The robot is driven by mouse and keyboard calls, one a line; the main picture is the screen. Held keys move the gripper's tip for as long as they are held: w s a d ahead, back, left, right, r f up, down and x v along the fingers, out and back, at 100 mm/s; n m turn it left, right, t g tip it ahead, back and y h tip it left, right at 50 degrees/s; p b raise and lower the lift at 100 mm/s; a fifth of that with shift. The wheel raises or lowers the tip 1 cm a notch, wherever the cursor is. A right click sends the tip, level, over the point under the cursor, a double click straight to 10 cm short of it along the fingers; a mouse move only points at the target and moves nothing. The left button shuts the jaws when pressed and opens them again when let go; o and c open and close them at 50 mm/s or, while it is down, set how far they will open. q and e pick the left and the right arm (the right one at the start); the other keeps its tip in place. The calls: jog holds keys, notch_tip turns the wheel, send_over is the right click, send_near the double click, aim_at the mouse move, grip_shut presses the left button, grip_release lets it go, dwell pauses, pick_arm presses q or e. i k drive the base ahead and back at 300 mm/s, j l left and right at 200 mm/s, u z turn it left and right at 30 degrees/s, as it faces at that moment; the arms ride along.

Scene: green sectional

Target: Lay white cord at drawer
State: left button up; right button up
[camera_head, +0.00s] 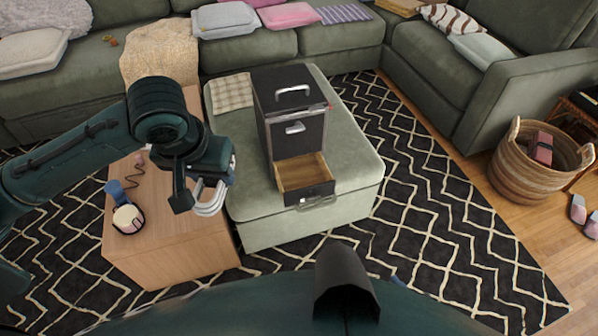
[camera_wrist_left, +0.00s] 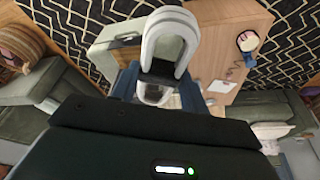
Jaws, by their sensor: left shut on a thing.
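The white cord (camera_head: 211,207) is a thick looped bundle held in my left gripper (camera_head: 196,194), above the right side of the wooden table. In the left wrist view the white cord (camera_wrist_left: 171,28) stands out as a loop beyond my left gripper (camera_wrist_left: 160,85), which is shut on it. The drawer (camera_head: 305,193) is the open, empty lower drawer of a small black cabinet (camera_head: 294,97) on the green ottoman. The cord is apart from the drawer, to its left in the head view. My right gripper is not in view.
The green ottoman (camera_head: 352,180) has free room beside the cabinet and bears a folded checked cloth (camera_head: 232,92). A wicker basket (camera_head: 515,180) stands at the right. Green sofas line the back.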

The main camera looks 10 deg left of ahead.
aim_at(304, 186)
jog(key=i+l+u, duration=0.3)
jog(key=l, duration=0.25)
jog(key=l+u, duration=0.25)
jog(key=l, duration=0.3)
jog(key=l+u, duration=0.3)
jog(key=l, duration=0.3)
jog(key=i, duration=0.5)
jog(key=i+l, duration=0.15)
jog(key=i, duration=0.35)
jog(key=j+u, duration=0.05)
